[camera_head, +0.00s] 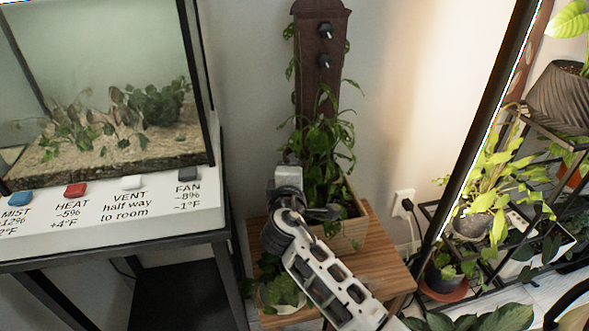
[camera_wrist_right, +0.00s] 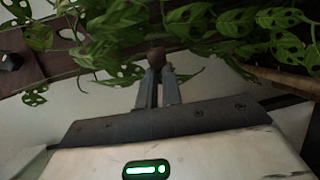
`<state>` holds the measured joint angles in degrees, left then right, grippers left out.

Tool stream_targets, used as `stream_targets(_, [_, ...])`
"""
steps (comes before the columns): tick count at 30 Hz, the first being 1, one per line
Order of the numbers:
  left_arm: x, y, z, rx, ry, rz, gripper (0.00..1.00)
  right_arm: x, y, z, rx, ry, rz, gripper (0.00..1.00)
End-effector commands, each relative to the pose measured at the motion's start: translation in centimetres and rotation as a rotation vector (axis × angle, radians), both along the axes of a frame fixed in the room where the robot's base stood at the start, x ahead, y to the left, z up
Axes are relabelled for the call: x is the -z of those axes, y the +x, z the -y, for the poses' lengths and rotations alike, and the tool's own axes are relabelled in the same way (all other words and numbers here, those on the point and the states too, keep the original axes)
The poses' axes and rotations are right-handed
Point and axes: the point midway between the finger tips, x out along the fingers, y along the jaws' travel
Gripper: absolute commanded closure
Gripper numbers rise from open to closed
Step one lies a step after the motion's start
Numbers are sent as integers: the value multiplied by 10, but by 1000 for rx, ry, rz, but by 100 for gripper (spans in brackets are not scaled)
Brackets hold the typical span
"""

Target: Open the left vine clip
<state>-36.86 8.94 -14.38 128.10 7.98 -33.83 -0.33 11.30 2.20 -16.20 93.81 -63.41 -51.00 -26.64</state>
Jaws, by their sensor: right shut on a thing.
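A tall brown board (camera_head: 310,75) stands behind the potted vine (camera_head: 322,150). Two small dark clip-like fittings, an upper one (camera_head: 326,31) and a lower one (camera_head: 324,61), sit on it one above the other. I cannot tell which is the left vine clip. My right gripper (camera_head: 330,213) is low among the leaves, in front of the planter. In the right wrist view its fingers (camera_wrist_right: 157,75) are shut on a small brown knob (camera_wrist_right: 155,57), among vine leaves. A dark fitting (camera_wrist_right: 10,60) shows at the left edge there. My left gripper is not in view.
The wooden planter (camera_head: 348,230) stands on a small wooden table (camera_head: 385,262). A small potted plant (camera_head: 282,290) is at the table's front left. A glass terrarium (camera_head: 100,60) with colored buttons stands left. A black plant rack (camera_head: 480,255) stands right.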

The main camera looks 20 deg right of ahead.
Motion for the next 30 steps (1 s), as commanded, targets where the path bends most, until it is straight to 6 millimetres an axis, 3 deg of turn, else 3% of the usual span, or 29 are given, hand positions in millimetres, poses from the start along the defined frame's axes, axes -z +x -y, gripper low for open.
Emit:
stream_targets(1, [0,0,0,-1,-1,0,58,0,2,-9,-26,3,2,100])
stream_targets(11, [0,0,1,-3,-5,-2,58,0,2,-9,-26,3,2,100])
stream_targets(15, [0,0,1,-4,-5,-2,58,0,2,-8,-23,2,2,62])
stream_targets(16, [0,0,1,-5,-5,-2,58,0,2,-8,-22,2,2,61])
stream_targets(25, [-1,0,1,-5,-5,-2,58,0,-1,-5,-14,0,2,61])
stream_targets(30, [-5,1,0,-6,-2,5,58,-3,-19,-17,-18,2,1,61])
